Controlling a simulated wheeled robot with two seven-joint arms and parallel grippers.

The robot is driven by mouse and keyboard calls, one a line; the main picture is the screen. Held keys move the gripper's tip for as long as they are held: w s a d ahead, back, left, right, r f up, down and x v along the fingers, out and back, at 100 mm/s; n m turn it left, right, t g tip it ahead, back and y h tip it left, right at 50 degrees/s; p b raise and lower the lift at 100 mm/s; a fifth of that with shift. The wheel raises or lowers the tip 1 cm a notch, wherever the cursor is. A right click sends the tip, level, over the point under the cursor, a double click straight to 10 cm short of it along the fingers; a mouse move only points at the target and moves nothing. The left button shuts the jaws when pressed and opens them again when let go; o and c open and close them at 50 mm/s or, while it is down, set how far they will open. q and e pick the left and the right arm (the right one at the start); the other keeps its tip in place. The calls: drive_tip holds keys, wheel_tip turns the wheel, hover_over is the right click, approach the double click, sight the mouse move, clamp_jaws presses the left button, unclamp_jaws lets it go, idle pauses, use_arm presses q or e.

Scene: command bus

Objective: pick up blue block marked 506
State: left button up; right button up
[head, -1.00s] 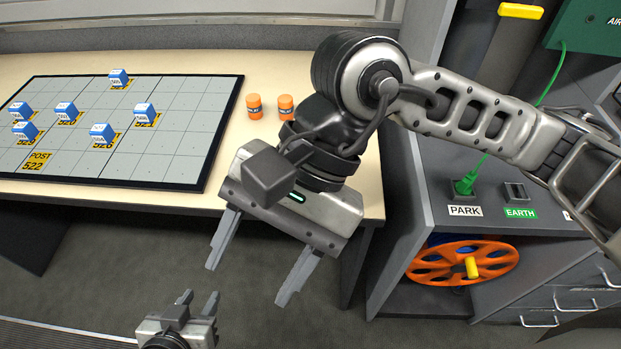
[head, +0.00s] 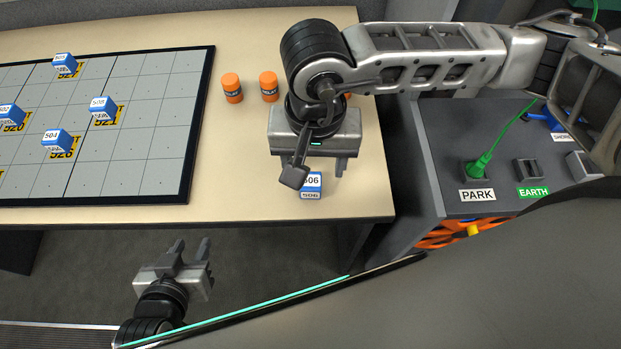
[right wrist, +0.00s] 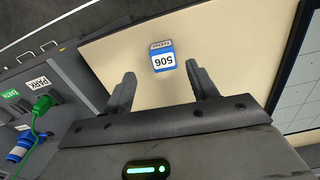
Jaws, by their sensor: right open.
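The blue block marked 506 (head: 311,188), with white label faces, sits on the bare wooden table near its front right edge. My right gripper (head: 318,170) is over the table just behind the block, and part of my wrist overlaps the block's left side in the head view. In the right wrist view the block (right wrist: 164,58) shows just beyond the fingertips, in line with the gap. My right gripper (right wrist: 163,80) is open and empty. My left gripper (head: 192,246) is low in front of the table, its fingers apart, with nothing between them.
A gridded board (head: 150,140) with several other blue blocks, one marked 504 (head: 56,140), lies on the left. Orange canisters (head: 232,88) stand behind. A grey cabinet (head: 430,170) with PARK and EARTH sockets adjoins on the right. The table between board and block is clear.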

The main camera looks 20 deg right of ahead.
sight(310, 180)
drive_tip(key=shift+w+a+f+p, duration=0.15)
drive_tip(key=shift+f+p, duration=0.2)
drive_tip(key=shift+f, duration=1.2)
drive_tip(key=shift+a+f+p, duration=0.1)
drive_tip(key=shift+f+p, duration=0.25)
drive_tip(key=shift+f, duration=1.2)
drive_tip(key=c, duration=1.1)
